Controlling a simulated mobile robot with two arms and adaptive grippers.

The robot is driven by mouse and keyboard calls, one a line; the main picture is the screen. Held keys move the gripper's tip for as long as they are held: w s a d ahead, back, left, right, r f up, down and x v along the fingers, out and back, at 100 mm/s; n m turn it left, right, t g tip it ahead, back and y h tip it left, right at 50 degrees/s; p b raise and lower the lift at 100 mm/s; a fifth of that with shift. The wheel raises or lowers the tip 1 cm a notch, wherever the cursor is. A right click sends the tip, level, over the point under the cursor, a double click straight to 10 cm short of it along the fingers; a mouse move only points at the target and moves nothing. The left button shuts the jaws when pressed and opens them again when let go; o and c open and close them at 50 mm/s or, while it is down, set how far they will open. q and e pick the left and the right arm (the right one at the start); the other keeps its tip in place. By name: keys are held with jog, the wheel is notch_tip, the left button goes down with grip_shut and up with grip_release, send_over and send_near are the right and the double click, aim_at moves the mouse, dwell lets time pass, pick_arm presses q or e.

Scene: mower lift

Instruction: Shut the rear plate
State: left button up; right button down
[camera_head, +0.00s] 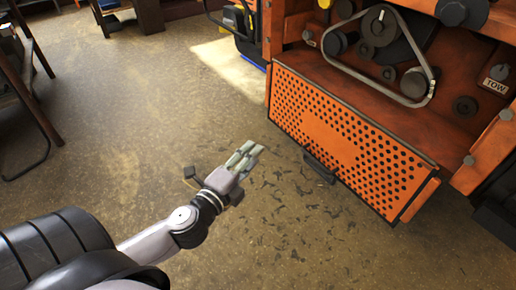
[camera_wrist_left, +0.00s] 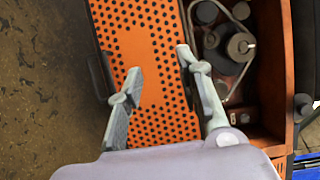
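The rear plate (camera_head: 345,145) is an orange perforated panel on the machine, hanging open and tilted outward below the belt compartment. A dark handle (camera_head: 319,168) sits at its lower edge. My left gripper (camera_head: 254,150) is to the left of the plate and apart from it, with its fingers spread and nothing between them. In the left wrist view the plate (camera_wrist_left: 150,75) lies behind the open fingers of the left gripper (camera_wrist_left: 158,75), and the handle (camera_wrist_left: 100,75) shows at the left. My right gripper is not in either view.
The open compartment shows a belt (camera_head: 378,78) and pulleys above the plate. A TOW label (camera_head: 494,86) is at the right. A yellow and black item (camera_head: 236,20) stands behind at the top. The brown floor (camera_head: 130,100) left of the machine is clear.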

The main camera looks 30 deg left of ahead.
pick_arm(q)
jog(key=shift+r, duration=0.1)
jog(key=shift+c, duration=0.2)
grip_shut()
dwell(0.5)
jog(key=c, duration=0.7)
grip_release()
jog(key=o, duration=0.7)
jog(key=shift+o, duration=0.2)
jog(key=s, duration=1.2)
jog(key=shift+r, duration=0.2)
